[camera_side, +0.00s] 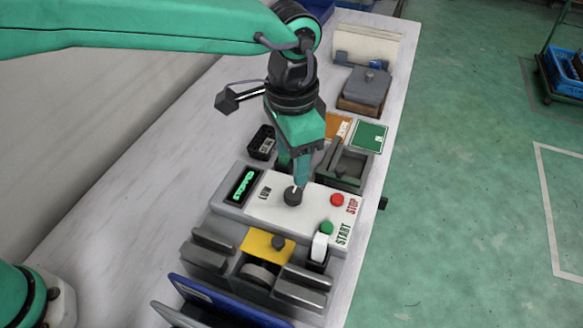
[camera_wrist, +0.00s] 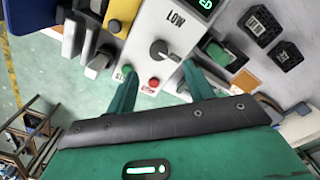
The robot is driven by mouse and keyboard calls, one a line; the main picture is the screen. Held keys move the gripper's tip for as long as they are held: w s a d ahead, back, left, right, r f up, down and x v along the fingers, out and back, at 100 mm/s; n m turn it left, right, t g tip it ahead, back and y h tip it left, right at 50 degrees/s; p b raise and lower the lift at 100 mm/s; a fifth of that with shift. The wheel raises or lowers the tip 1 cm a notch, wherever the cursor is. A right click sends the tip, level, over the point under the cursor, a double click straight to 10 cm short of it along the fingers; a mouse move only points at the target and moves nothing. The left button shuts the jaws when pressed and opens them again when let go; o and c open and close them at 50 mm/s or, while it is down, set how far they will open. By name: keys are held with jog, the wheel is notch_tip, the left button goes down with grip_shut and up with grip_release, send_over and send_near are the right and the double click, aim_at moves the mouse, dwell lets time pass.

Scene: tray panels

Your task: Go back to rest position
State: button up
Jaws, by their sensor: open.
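My gripper (camera_side: 298,178) is open and empty, pointing down over the white control panel (camera_side: 265,208). In the wrist view my gripper (camera_wrist: 160,84) shows its two green fingers apart, with the dark knob (camera_wrist: 162,50) beyond the gap between them. In the side view the knob (camera_side: 293,195) is close to the fingertips; I cannot tell whether they touch. The panel has a red STOP button (camera_side: 337,200), a green START button (camera_side: 326,228), a LOW label and a display (camera_side: 243,186) with green text that seems to read STOPPED.
A fixture with a yellow plate (camera_side: 266,245) stands in front of the panel. Blue trays (camera_side: 220,302) are at the near edge. Behind are a dark bin (camera_side: 263,143), a green card (camera_side: 369,136) and a grey box (camera_side: 366,86). The bench's left side is clear.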

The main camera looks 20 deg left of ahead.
jog(key=s+a+r+n+t+h, duration=0.15)
jog(key=a+r, duration=0.25)
jog(key=a, duration=0.6)
jog(key=a+r+n+t+y, duration=0.1)
jog(key=a+r+n, duration=0.25)
jog(key=a, duration=0.65)
jog(key=s+a+f+n+t, duration=0.2)
jog(key=s+a+n+t, duration=0.1)
jog(key=s+a, duration=1)
jog(key=a+n, duration=0.1)
jog(key=a, duration=0.2)
jog(key=shift+a, duration=0.25)
jog(key=shift+s, duration=0.1)
